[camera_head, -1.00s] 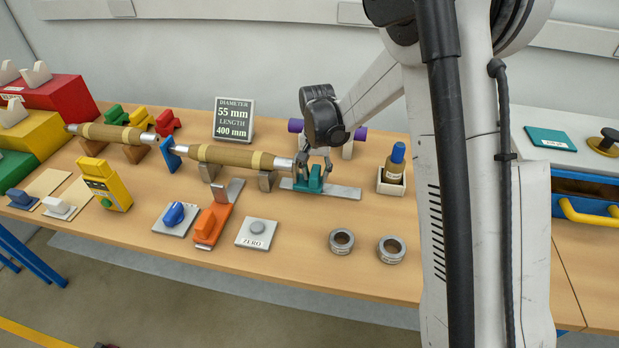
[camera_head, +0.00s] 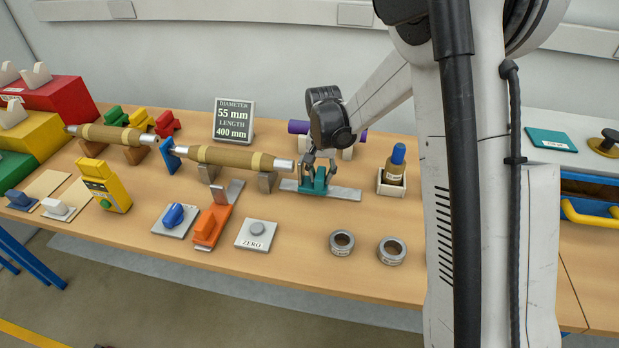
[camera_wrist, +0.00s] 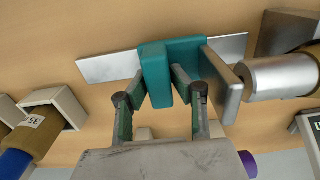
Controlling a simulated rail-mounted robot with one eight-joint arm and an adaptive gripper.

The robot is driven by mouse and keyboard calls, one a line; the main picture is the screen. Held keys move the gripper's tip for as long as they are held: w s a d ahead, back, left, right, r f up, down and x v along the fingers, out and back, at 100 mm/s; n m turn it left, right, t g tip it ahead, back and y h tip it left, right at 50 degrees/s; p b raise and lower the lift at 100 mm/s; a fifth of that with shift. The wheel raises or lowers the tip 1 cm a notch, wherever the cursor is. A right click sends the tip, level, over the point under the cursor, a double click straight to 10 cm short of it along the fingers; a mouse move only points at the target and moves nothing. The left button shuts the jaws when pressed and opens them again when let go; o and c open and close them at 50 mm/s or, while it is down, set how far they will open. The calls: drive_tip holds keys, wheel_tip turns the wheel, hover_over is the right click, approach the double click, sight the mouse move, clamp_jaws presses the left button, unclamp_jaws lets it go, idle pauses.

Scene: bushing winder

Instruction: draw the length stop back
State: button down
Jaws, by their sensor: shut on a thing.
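The length stop is a teal slider (camera_head: 313,187) with a grey end plate, sitting on a flat metal rail (camera_head: 345,193) at the right end of the winding on the bench. My gripper (camera_head: 319,170) is shut on the teal slider from above. In the wrist view the two fingertips (camera_wrist: 158,97) straddle the raised teal block (camera_wrist: 158,74). The stop's grey plate (camera_wrist: 223,84) faces the metal shaft end (camera_wrist: 280,77) of the bushing, very close to it; I cannot tell whether they touch. Bare rail (camera_wrist: 110,66) extends on the other side of the slider.
The wound bushing (camera_head: 228,157) lies on grey supports left of the stop. A bottle in a white holder (camera_head: 392,184) stands to the right of the rail. A display (camera_head: 233,120) reads 55 mm and 400 mm.

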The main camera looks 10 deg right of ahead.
drive_tip(key=shift+s+d+b, duration=0.35)
drive_tip(key=shift+s+d, duration=0.25)
drive_tip(key=shift+d, duration=0.9)
drive_tip(key=shift+s+d+b, duration=0.4)
drive_tip(key=shift+s+d, duration=0.25)
drive_tip(key=shift+d, duration=0.85)
drive_tip(key=shift+s+d+b, duration=0.35)
drive_tip(key=shift+s+d, duration=0.25)
drive_tip(key=shift+d, duration=0.9)
drive_tip(key=c, duration=1.4)
unclamp_jaws()
drive_tip(key=shift+r, duration=0.1)
wheel_tip(320, 180, up, 12)
drive_tip(key=shift+f, duration=0.1)
drive_tip(key=s+a+r+n+t, duration=0.1)
drive_tip(key=s+t, duration=0.1)
drive_tip(key=s, duration=0.6)
drive_tip(key=s+a+r+n+t+b, duration=0.1)
drive_tip(key=s+a+r+n+t, duration=0.1)
drive_tip(key=s, duration=0.7)
drive_tip(key=s+a+r+n+t, duration=0.1)
drive_tip(key=s+a+r+t, duration=0.1)
drive_tip(key=s, duration=0.6)
drive_tip(key=shift+s+a+r+t, duration=0.15)
drive_tip(key=shift+s+t, duration=0.15)
drive_tip(key=shift+t, duration=0.3)
